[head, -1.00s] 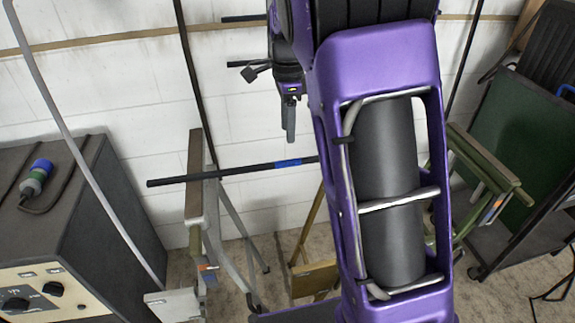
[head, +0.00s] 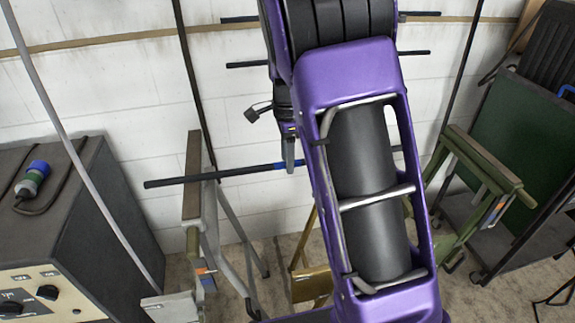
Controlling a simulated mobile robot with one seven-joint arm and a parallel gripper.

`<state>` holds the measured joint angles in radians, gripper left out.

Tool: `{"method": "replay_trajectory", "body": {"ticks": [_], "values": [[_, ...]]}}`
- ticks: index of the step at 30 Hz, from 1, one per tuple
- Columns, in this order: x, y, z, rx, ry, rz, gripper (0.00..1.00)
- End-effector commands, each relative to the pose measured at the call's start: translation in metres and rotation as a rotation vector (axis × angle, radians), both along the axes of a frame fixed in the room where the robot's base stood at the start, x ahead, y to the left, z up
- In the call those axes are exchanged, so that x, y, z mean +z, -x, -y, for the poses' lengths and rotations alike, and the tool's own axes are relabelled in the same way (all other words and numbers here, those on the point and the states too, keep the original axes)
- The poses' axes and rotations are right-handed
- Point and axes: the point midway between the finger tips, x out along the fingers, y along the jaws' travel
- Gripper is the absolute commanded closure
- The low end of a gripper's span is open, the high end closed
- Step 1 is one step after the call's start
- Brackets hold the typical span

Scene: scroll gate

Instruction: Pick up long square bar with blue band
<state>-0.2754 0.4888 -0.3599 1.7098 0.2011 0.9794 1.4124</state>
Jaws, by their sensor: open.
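The long dark bar with a blue band (head: 225,173) lies roughly level across the stands in front of the white wall. Its left end sticks out past the left stand. Its blue band is partly covered by my gripper, and its middle is hidden behind my purple arm. My gripper (head: 290,155) points down with its fingers at the blue band. One finger shows in front of the bar. The gripper is open, and I cannot tell whether the bar is between the fingers.
A left stand (head: 193,190) and a green right stand (head: 475,165) are near the bar. Other dark bars (head: 245,65) are higher by the wall. A grey control cabinet (head: 75,240) is at left, and a green-panelled cart (head: 500,140) at right.

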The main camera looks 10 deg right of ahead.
Motion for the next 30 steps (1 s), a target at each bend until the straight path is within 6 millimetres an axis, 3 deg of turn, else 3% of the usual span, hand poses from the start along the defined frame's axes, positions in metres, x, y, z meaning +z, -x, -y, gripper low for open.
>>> {"method": "replay_trajectory", "body": {"ticks": [1,9,30], "values": [[0.0003,0.0,0.0,0.0,0.0,0.0,0.53],[0.0005,-0.0001,0.0001,0.0,0.0,0.0,1.0],[0.0006,-0.0001,0.0001,0.0,0.001,0.0,1.0]]}}
